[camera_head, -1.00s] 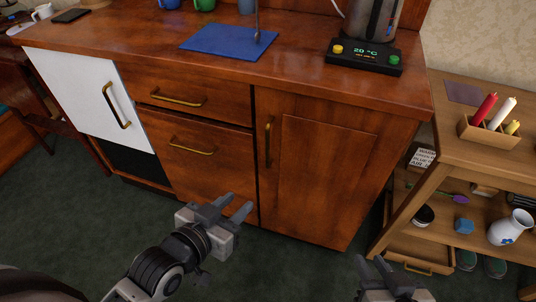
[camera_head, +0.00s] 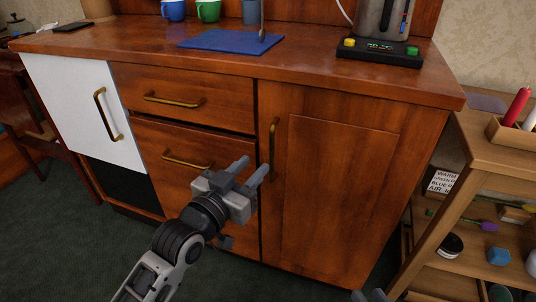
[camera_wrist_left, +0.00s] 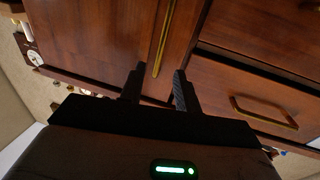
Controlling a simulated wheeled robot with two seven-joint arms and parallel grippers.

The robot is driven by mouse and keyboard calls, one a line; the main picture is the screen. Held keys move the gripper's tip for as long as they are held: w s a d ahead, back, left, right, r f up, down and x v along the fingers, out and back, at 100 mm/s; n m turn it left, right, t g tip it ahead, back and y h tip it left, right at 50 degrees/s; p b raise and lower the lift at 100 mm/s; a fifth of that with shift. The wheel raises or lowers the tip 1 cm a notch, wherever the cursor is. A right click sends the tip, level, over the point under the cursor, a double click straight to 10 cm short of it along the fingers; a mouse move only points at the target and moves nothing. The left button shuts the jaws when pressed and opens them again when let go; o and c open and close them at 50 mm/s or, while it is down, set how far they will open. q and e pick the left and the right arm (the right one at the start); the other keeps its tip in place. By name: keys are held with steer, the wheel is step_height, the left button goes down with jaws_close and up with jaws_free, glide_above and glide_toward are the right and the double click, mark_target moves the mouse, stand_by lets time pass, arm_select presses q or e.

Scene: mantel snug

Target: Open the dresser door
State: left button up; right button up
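The dresser (camera_head: 190,55) is reddish brown wood. Its hinged wooden door (camera_head: 335,190) is closed, with a vertical brass handle (camera_head: 273,150) on its left edge. My left gripper (camera_head: 252,172) is open and empty, just left of and near the handle's lower end. In the left wrist view the brass handle (camera_wrist_left: 163,40) runs down towards the gap between the two dark fingers (camera_wrist_left: 157,85); I cannot tell whether they touch it. My right gripper (camera_head: 370,296) only just shows at the bottom edge in the head view, so its fingers cannot be judged.
Left of the door are two drawers with brass handles (camera_head: 175,100) and a white panel (camera_head: 85,110) with its own handle. A kettle base (camera_head: 378,52) and blue mat (camera_head: 230,42) are on top. A wooden shelf unit (camera_head: 440,220) stands close at the right.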

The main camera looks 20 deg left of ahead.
mark_target(271, 148)
arm_select(q)
steer(key=b+x, duration=0.1)
steer(key=x, duration=0.6)
steer(key=shift+w, duration=0.15)
jaws_close()
